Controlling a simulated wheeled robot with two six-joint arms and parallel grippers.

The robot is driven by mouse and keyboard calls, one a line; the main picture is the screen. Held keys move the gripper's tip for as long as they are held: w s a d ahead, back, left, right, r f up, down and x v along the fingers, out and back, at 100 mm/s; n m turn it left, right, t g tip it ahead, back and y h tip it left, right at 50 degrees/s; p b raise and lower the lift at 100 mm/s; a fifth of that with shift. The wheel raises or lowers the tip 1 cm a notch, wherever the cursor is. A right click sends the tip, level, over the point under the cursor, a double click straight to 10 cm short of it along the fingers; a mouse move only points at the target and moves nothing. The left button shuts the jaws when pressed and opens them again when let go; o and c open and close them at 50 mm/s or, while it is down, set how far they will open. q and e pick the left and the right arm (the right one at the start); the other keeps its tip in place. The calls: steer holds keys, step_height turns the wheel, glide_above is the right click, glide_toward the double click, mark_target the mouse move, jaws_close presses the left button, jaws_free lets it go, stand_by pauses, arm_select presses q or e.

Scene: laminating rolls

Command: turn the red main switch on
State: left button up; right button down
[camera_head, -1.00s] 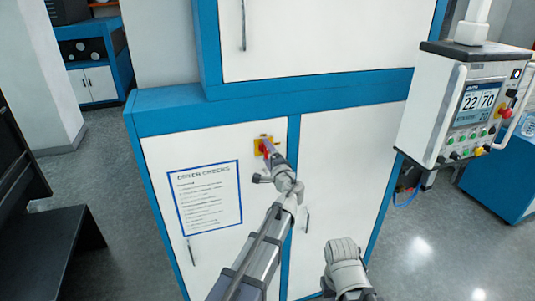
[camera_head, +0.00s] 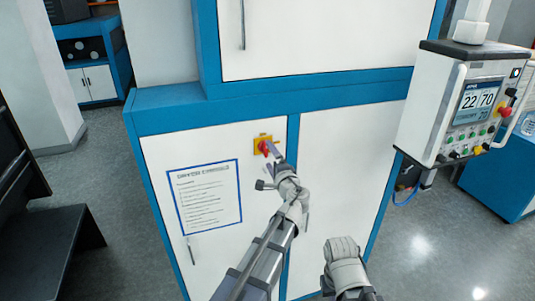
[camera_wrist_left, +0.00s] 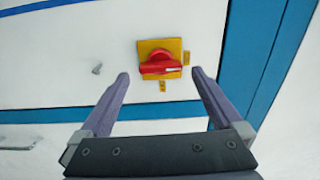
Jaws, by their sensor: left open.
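The red main switch (camera_head: 264,147) sits on a yellow plate on the white cabinet door, near its top right corner. In the left wrist view the red handle (camera_wrist_left: 157,67) lies roughly level, with a pale mark towards its right end. My left gripper (camera_head: 274,151) is in front of the switch, at its lower right in the head view. In the left wrist view its two fingers are open (camera_wrist_left: 160,76), with the handle between and just beyond the tips. Nothing is between the fingers. Whether a tip touches the switch I cannot tell. My right gripper does not show.
A blue-framed notice (camera_head: 206,195) is on the same door, left of my left arm. A control panel (camera_head: 463,110) with a screen and buttons hangs at the right. A black bench (camera_head: 45,215) stands at the left. Grey floor is clear at the lower right.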

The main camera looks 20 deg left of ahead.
arm_select(q)
steer(key=shift+v, duration=2.1)
steer(key=s+f+n+g+h+b, duration=0.1)
steer(key=s+f+n+g+b, duration=0.2)
steer(key=f, duration=0.5)
steer(key=s+d+f+n+g+h+b, duration=0.1)
steer(key=s+f+g+b, duration=0.2)
steer(key=s+f, duration=0.35)
steer(key=s+f+n+g+h+b, duration=0.1)
steer(key=s+f+n+g+b, duration=0.2)
steer(key=f, duration=0.5)
steer(key=s+d+f+g+h+b, duration=0.2)
steer(key=s+d+f, duration=0.3)
steer(key=s, duration=0.3)
steer(key=s+d+f+g+h+b, duration=0.3)
steer(key=s+d+f, duration=0.3)
steer(key=s+f, duration=0.2)
steer(key=shift+s+g+h, duration=0.4)
steer(key=shift+s+g, duration=0.05)
steer(key=shift+g, duration=0.15)
steer(key=shift+d+f, duration=0.15)
